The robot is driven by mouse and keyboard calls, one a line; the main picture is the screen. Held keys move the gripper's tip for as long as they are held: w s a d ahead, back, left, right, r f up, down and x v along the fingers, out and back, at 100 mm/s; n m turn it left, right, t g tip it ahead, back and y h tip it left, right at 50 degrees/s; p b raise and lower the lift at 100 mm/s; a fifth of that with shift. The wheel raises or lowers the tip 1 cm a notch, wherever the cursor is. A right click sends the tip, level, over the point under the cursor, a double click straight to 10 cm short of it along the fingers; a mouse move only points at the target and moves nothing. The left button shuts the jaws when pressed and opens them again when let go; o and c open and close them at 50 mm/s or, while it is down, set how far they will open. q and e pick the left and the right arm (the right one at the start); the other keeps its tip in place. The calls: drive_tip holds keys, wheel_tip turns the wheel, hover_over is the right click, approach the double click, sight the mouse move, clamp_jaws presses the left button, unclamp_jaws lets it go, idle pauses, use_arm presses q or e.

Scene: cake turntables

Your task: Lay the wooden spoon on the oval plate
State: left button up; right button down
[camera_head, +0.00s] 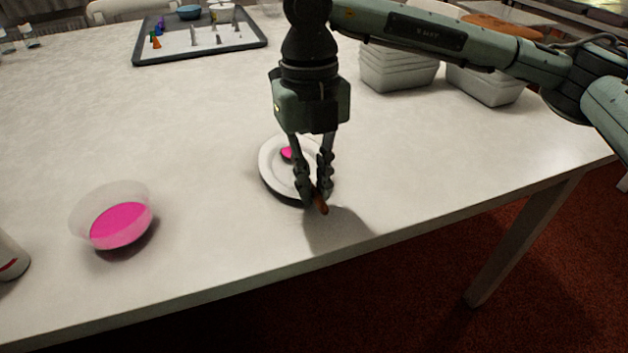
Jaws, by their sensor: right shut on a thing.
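The white oval plate (268,174) lies on the table near its front edge, partly hidden behind my right gripper. My right gripper (311,198) points down over the plate and is shut on the wooden spoon (321,205). The spoon's brown handle end sticks out toward the front, past the plate's rim. A pink-covered spoon head (287,153) shows over the plate behind the fingers. Whether the spoon touches the plate cannot be told. My left gripper is not in view.
A clear bowl (84,221) with pink contents stands at the left. A dark-rimmed tray (262,40) with small pieces is at the back. Grey containers (398,72) stand at the back right under my arm. The table between bowl and plate is clear.

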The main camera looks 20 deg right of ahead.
drive_tip(key=c, duration=1.5)
unclamp_jaws()
wheel_tip(320, 180, up, 12)
drive_tip(key=shift+w, duration=0.45)
drive_tip(key=shift+f, duration=0.1)
